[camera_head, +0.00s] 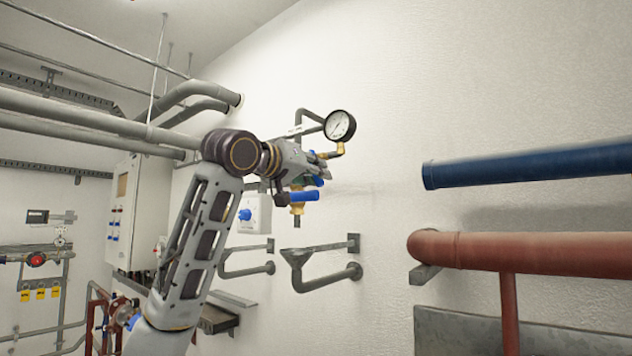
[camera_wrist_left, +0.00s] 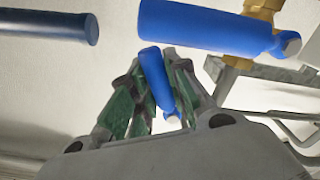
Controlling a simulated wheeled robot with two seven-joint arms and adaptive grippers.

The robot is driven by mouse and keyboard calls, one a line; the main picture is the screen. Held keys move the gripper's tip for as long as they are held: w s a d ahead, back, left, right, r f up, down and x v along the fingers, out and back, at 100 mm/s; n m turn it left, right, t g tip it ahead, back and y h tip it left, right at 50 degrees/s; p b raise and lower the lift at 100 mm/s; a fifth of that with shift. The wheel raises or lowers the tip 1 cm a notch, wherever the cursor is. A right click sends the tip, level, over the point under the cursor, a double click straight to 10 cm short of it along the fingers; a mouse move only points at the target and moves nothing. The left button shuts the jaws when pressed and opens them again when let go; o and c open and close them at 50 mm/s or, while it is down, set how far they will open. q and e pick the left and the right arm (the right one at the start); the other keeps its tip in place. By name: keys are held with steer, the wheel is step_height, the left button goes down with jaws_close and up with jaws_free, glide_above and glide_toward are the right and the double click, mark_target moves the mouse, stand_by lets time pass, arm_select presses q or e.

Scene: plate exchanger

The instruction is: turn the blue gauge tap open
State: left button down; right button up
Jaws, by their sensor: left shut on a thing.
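The pressure gauge (camera_head: 340,125) has a white dial and sits on a brass elbow (camera_head: 332,152) near the wall. The small blue gauge tap (camera_wrist_left: 154,74) lies between the fingers of my left gripper (camera_head: 316,170) just below the gauge. In the left wrist view the green-padded fingers of my left gripper (camera_wrist_left: 156,92) are shut on this small blue handle. The fingers partly hide it, and the tap's body is hidden in the head view. My right gripper is not in view.
A larger blue lever (camera_head: 304,196) on a brass valve (camera_head: 297,209) is close below my left gripper; it also shows in the left wrist view (camera_wrist_left: 200,27). A funnel drain (camera_head: 297,257) is underneath. Blue (camera_head: 530,165) and red (camera_head: 530,252) pipes run at right.

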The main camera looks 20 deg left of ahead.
arm_select(q)
steer(key=n, duration=0.1)
steer(key=d+n, duration=0.1)
steer(key=r+n, duration=0.1)
steer(key=n, duration=0.1)
steer(key=shift+s+d+r, duration=0.1)
steer(key=shift+s+d, duration=0.15)
steer(key=shift+s, duration=0.05)
steer(key=n, duration=0.1)
steer(key=r+n, duration=0.1)
steer(key=shift+s+d+n, duration=0.15)
steer(key=shift+d+n, duration=0.2)
steer(key=shift+n, duration=0.05)
steer(key=n, duration=0.1)
steer(key=r+n, duration=0.1)
steer(key=n, duration=0.1)
steer(key=shift+s+d+r+n, duration=0.1)
steer(key=shift+d+r+n, duration=0.15)
steer(key=shift+d+n, duration=0.05)
steer(key=shift+r+n+p, duration=0.3)
steer(key=shift+r+n, duration=0.25)
steer(key=shift+n, duration=0.75)
steer(key=c, duration=1.3)
jaws_free()
steer(key=shift+c, duration=0.2)
